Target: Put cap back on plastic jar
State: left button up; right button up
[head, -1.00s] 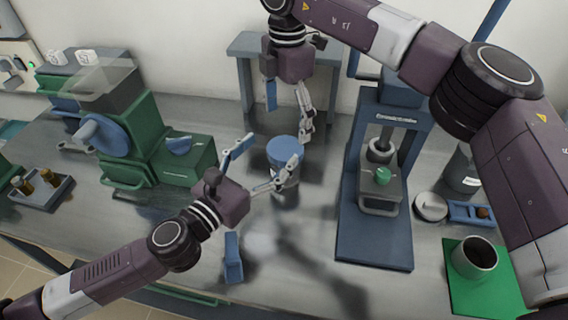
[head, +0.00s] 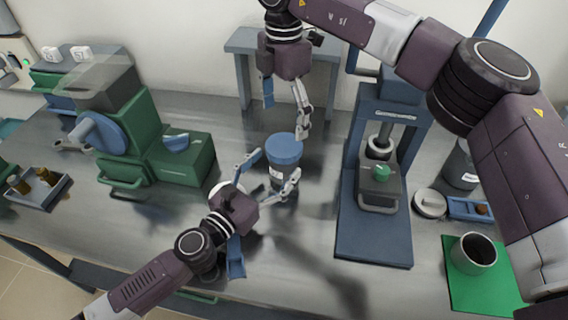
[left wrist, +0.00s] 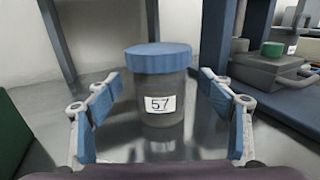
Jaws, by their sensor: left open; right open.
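The plastic jar (head: 281,176) stands upright on the steel bench, with its blue cap (head: 284,149) sitting on its top. In the left wrist view the jar (left wrist: 159,103) is grey with a label reading 57, and the cap (left wrist: 158,58) looks level on it. I cannot tell whether it is screwed down. My left gripper (head: 270,172) is open, its fingers on either side of the jar and apart from it in the left wrist view (left wrist: 160,115). My right gripper (head: 285,118) is open and empty, pointing down just above and behind the cap.
A blue press (head: 374,225) stands right of the jar. A green machine (head: 150,140) stands to the left. A grey-blue stand (head: 245,45) is behind.

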pick_arm(q)
jog(key=shift+x, duration=2.5)
